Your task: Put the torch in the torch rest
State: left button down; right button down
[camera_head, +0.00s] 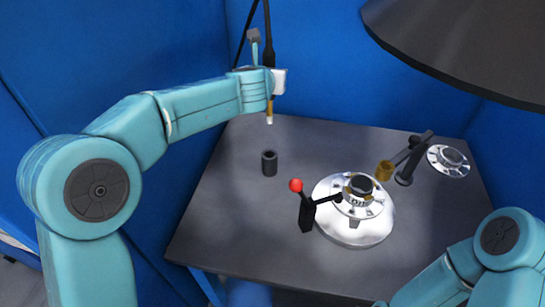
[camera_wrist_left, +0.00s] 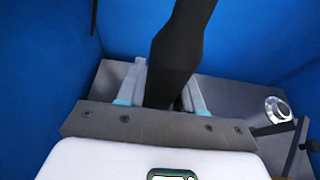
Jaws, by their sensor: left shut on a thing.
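The torch (camera_head: 269,45) is a slim black tool with a brass-coloured, pale-tipped lower end. It hangs roughly upright above the table's far-left part. My left gripper (camera_head: 271,82) is shut on it, and in the left wrist view the black torch body (camera_wrist_left: 180,45) runs between the two fingers (camera_wrist_left: 168,92). The torch rest appears to be the short, dark, open-topped cylinder (camera_head: 269,163) standing on the table. The torch tip is above this cylinder and apart from it. Only part of my right arm shows at the lower right; its gripper is out of view.
On the grey table (camera_head: 225,215), a silver flanged shell (camera_head: 357,225) sits right of the cylinder, beside a red-knobbed lever (camera_head: 296,186). A black stand (camera_head: 406,174) and another silver flange (camera_head: 449,160) are farther right. A dark hood (camera_head: 470,40) hangs overhead. Blue walls surround the table.

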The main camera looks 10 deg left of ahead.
aim_at(269, 123)
pick_arm(q)
notch_tip(269, 123, down, 14)
jog(key=b, duration=0.7)
jog(key=shift+s, duration=0.1)
notch_tip(269, 123, down, 5)
jog(key=shift+r+b, duration=0.1)
jog(key=shift+b, duration=1.15)
jog(key=shift+f, duration=0.2)
jog(key=c, duration=0.8)
grip_release()
jog(key=shift+o, duration=0.3)
jog(key=shift+r, duration=0.1)
